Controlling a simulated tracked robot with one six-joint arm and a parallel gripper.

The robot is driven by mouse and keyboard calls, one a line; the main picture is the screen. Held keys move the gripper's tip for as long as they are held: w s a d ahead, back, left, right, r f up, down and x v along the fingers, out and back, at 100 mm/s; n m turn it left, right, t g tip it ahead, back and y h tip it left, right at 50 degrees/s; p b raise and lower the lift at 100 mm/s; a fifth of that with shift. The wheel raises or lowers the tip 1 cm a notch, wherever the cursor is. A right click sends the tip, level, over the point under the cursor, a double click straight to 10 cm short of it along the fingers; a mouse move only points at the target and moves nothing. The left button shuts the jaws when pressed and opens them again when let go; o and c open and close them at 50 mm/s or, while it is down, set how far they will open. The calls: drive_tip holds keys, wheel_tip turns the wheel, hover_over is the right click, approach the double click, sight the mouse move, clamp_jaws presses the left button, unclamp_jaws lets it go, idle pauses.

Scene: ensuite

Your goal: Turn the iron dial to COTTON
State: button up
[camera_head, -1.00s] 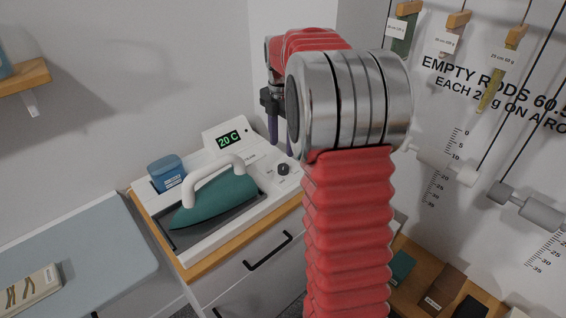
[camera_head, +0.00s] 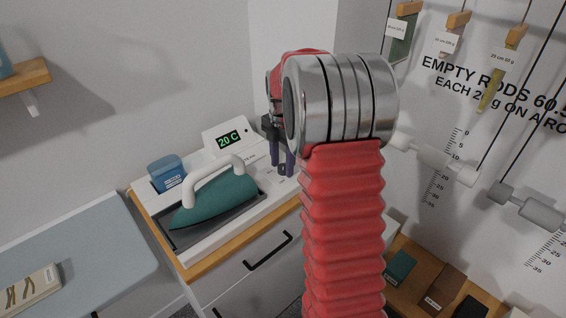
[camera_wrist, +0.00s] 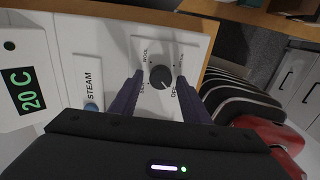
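The iron dial (camera_wrist: 160,77) is a round dark knob on a white panel. In the wrist view the word WOOL shows beside it and what looks like OFF below right; the other labels are partly covered, and I cannot read COTTON. My gripper (camera_head: 282,167) is open above the panel, with one purple-grey finger on each side of the dial. Gaps show between the fingers and the knob, so it looks ungripped. A light mark on the knob faces the lower right, near OFF. The teal iron (camera_head: 222,201) with a white handle rests in its tray. The display (camera_head: 228,139) reads 20 C.
A blue box (camera_head: 166,173) stands at the panel's back left. A blue STEAM button (camera_wrist: 91,107) lies near the dial. An ironing board (camera_head: 90,255) is at the left. Hanging rods (camera_head: 430,155) and a wooden shelf (camera_head: 420,285) are at the right.

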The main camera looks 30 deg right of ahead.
drive_tip(key=c, duration=0.9)
drive_tip(key=shift+d, duration=0.1)
